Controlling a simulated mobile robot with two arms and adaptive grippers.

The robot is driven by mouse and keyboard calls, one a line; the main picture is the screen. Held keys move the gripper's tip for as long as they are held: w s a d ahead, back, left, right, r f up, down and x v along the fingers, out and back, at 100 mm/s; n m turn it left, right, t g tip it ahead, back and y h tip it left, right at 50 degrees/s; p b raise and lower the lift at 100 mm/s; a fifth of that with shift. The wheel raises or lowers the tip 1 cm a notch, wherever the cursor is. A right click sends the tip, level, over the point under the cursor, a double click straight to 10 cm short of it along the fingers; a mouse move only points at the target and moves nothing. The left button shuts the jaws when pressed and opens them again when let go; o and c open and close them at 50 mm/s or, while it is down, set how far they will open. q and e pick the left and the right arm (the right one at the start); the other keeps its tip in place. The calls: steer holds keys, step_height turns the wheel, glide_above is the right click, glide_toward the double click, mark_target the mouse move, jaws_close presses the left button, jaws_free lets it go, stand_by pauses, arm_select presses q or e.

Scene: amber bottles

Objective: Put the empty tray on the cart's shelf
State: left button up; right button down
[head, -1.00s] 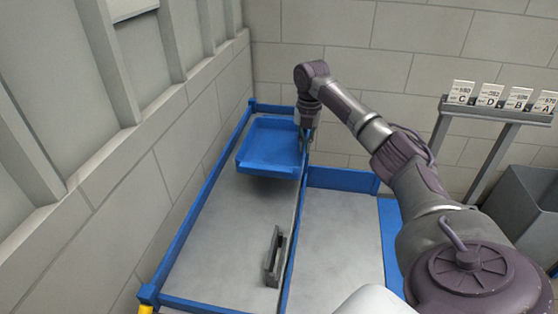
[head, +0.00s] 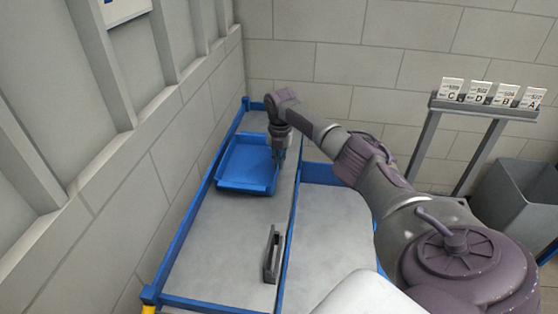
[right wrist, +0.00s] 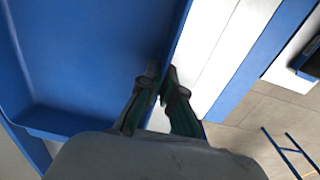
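The empty blue tray (head: 245,165) is over the far part of the cart's grey, blue-rimmed shelf (head: 222,238), near its left edge. It looks roughly level and low, at or just above the surface; I cannot tell if it touches. My right gripper (head: 279,160) is at the tray's right side. In the right wrist view, the fingers (right wrist: 161,88) are on either side of the tray's rim, shut on it, and the tray's inside (right wrist: 85,60) is bare. My left gripper is not in view.
A dark grey handle (head: 271,256) stands near the front of the shelf by the divider. A wall runs close along the left. A stand with letter cards (head: 485,104) and a grey bin (head: 515,205) are at the right.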

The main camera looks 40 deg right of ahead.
steer(key=shift+f, duration=0.2)
steer(key=c, duration=1.3)
jaws_free()
steer(key=shift+r, duration=0.5)
step_height(320, 180, up, 12)
steer(key=b, duration=0.3)
steer(key=shift+d+f, duration=0.1)
steer(key=shift+f, duration=0.15)
